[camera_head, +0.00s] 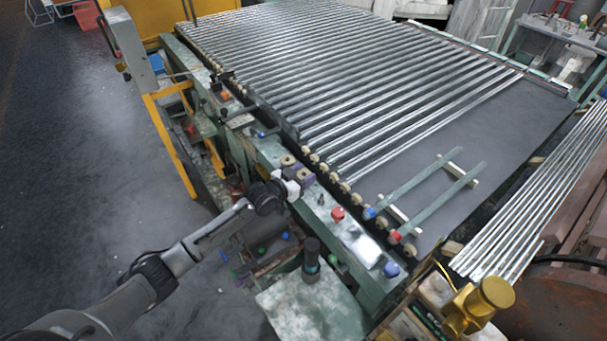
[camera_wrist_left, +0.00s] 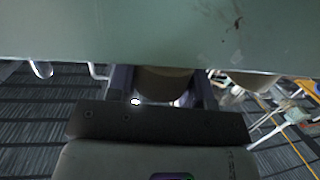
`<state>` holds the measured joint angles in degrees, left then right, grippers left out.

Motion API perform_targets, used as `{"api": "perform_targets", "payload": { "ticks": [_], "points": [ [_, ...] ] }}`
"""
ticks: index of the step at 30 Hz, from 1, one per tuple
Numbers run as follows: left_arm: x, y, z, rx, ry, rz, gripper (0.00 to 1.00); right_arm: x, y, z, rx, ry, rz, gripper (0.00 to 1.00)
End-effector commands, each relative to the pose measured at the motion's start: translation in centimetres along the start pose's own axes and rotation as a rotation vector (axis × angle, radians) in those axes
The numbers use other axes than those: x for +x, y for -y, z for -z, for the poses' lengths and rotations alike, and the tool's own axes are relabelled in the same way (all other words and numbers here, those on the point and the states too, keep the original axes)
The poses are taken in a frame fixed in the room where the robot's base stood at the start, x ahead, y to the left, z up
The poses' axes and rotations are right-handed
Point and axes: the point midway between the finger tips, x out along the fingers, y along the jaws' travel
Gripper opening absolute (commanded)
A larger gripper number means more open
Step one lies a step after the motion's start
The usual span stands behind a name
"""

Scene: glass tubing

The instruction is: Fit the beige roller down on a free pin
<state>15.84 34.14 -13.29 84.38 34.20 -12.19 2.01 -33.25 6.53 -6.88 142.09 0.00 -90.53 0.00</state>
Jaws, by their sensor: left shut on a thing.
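My left gripper (camera_head: 302,176) is over the green side rail of the glass-tube machine, its fingers around a beige roller (camera_head: 303,173). In the left wrist view the fingers of my left gripper (camera_wrist_left: 163,88) are shut on the beige roller (camera_wrist_left: 165,83), partly hidden behind a green plate edge. A second beige roller (camera_head: 287,160) sits on the rail just behind, and shows to the right in the wrist view (camera_wrist_left: 252,78). A small dark upright piece, perhaps a pin (camera_head: 321,199), stands bare on the rail in front of the gripper. I cannot tell whether the held roller touches a pin.
Several beige wheels (camera_head: 344,187) line the conveyor edge beside the rail. Red (camera_head: 338,213) and blue (camera_head: 391,269) knobs stand farther along the rail. A dark cylinder (camera_head: 312,257) stands on a lower green plate (camera_head: 325,310). Glass tubes (camera_head: 340,60) cover the conveyor's far part.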

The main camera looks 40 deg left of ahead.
Motion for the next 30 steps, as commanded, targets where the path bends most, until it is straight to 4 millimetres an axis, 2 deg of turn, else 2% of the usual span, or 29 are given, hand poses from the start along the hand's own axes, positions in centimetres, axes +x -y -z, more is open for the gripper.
{"api": "perform_targets", "payload": {
  "ticks": [12, 13, 21, 22, 30],
  "points": [
    [0.16, 0.03, -1.05, 0.0, 0.0, 0.0, 0.24, 0.7, -0.09, -0.24, -0.004, 0.0, -0.003, 0.43],
    [0.16, 0.03, -1.01, 0.0, 0.0, 0.0, 0.48, 0.67, -0.12, -0.24, -0.005, 0.001, -0.004, 0.43],
    [0.15, 0.02, -0.96, 0.0, 0.0, 0.0, 0.73, 0.62, -0.29, -0.26, -0.01, 0.001, -0.008, 0.43],
    [0.15, 0.02, -0.95, 0.0, 0.0, 0.0, 0.76, 0.62, -0.29, -0.26, -0.01, 0.001, -0.008, 0.43],
    [0.01, 0.02, -0.98, 0.0, 0.001, 0.0, 0.76, 0.57, -0.23, -0.23, -0.008, 0.001, -0.006, 0.43]
  ]
}}
